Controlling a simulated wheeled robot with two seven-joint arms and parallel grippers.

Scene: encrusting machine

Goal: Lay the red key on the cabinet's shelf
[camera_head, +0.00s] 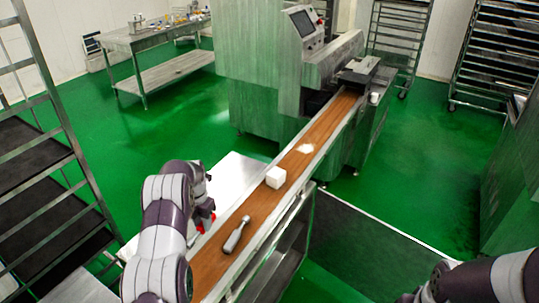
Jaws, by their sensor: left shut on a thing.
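My left gripper (206,217) is beside the left edge of the conveyor belt, shut on a small red thing (200,229), which I take for the red key. Only bits of red show around the dark fingers, so its shape is mostly hidden.
A pale flat surface (232,172) lies left of the belt. A rack (45,150) stands left.

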